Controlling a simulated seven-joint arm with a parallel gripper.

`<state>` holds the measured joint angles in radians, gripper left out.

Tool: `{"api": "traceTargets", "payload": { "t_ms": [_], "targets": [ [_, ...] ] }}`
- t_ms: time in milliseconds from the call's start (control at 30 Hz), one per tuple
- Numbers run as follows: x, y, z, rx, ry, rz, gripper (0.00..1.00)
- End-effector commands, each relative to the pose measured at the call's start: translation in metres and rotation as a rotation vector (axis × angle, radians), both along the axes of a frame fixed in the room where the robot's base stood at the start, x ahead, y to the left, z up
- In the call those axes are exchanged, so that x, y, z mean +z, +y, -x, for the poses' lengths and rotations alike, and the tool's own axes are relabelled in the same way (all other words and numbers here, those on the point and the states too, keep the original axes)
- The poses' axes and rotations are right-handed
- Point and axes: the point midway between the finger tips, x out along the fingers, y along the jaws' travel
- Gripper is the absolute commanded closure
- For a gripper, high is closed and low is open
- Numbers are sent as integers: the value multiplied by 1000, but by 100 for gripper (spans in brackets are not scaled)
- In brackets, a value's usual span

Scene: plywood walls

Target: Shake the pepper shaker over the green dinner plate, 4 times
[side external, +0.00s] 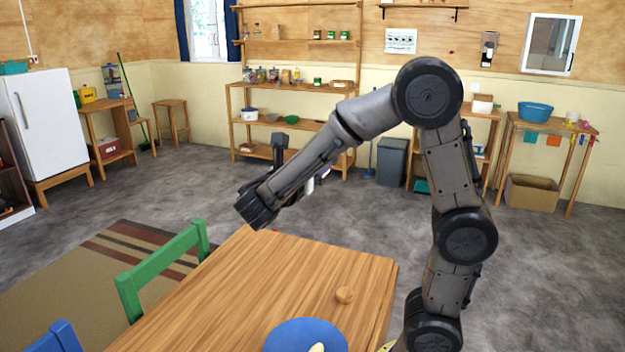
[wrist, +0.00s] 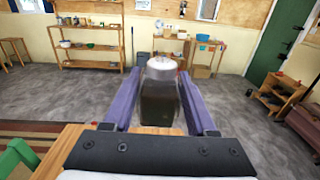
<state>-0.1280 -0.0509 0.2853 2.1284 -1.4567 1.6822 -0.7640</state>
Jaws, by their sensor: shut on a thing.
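In the wrist view the pepper shaker (wrist: 159,102), a clear jar with dark contents and a pale cap, is upright between the purple fingers of my gripper (wrist: 160,78), which is shut on it. In the side external view my forearm hides most of the gripper and I cannot make out the shaker clearly; the gripper end is above the far part of the wooden table. No green dinner plate shows clearly. A thin yellow-green edge (side external: 388,346) peeks out at the bottom beside my arm, and I cannot tell what it is.

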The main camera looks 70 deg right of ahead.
Motion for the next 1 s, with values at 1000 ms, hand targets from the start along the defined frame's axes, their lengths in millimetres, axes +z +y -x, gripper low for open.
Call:
{"api": "traceTargets", "payload": {
  "t_ms": [1000],
  "targets": [
    [-152, 179, 164, -1296, 9, 0, 100]
  ]
}}
